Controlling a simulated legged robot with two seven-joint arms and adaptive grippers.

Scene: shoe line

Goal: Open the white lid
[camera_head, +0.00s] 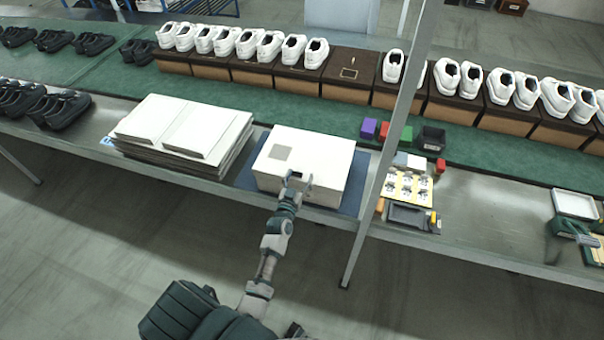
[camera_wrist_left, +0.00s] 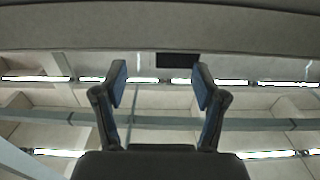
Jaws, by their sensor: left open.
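The white lid (camera_head: 318,151) lies flat and closed on a white box standing on a blue mat (camera_head: 350,200). A grey square marks its top. My left gripper (camera_head: 299,178) is at the box's front edge, near its middle, open with nothing seen between its fingers. In the left wrist view, the two fingers (camera_wrist_left: 160,72) are spread below a pale surface (camera_wrist_left: 80,30), likely the box, with a dark slot (camera_wrist_left: 177,60) at its lower edge between the fingertips. I cannot tell whether they touch. My right gripper is not in view.
A stack of white flat boards (camera_head: 185,128) lies left of the box. A grey post (camera_head: 392,150) stands close on its right. Small coloured blocks (camera_head: 385,131), a yellow sheet (camera_head: 408,188) and a dark tray (camera_head: 409,216) lie beyond it. White shoes on boxes line the back.

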